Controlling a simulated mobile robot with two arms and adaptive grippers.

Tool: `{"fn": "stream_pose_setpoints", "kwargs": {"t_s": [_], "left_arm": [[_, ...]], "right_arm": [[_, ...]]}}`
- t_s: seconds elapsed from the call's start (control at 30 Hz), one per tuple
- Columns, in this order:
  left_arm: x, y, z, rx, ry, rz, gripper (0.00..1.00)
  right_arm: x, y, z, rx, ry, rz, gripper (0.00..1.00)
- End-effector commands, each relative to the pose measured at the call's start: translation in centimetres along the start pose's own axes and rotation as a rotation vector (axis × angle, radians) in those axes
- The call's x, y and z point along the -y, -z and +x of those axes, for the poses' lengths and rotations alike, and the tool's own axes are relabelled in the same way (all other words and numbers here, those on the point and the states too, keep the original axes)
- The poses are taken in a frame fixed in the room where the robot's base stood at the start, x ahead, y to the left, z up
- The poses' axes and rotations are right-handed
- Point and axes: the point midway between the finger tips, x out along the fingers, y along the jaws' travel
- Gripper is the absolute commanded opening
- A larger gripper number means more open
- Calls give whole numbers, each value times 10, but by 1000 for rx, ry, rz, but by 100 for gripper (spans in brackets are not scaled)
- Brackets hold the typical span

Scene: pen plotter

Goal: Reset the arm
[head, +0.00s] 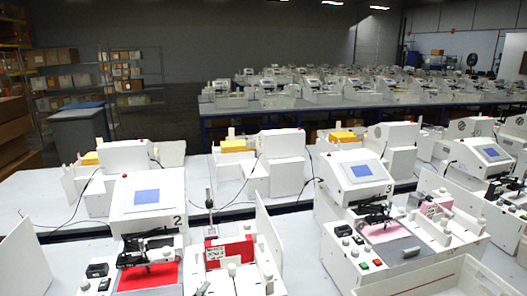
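Neither of my grippers shows in the head view, and no part of my arms can be made out. The nearest pen plotter, marked 2 (146,196), is a white machine with a blue screen. Its black pen mechanism (148,250) sits over a red sheet (148,277). To the right, the plotter marked 3 (358,178) has a similar black mechanism (376,213) above a pink sheet (383,232).
A white open tray (412,281) is at the bottom right. A red card stack (228,252) stands in a white feeder beside plotter 2. More machines fill the tables behind, with dark cables between. Shelves with boxes (68,83) stand at the back left.

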Motion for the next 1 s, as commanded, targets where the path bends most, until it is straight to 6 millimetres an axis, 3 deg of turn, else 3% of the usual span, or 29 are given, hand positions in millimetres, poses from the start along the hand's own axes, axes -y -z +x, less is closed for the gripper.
{"fn": "stream_pose_setpoints", "kwargs": {"t_s": [0.03, 0.1, 0.23, 0.4, 0.7, 1.0], "left_arm": [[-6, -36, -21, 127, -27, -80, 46], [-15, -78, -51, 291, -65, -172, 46], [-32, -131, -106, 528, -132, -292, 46], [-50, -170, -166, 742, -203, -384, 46], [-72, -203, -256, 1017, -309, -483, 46], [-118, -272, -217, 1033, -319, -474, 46]], "right_arm": [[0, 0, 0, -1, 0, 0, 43], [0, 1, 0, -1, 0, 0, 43], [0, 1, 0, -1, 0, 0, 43], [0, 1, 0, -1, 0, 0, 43], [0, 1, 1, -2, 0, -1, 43], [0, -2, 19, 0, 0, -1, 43]]}}
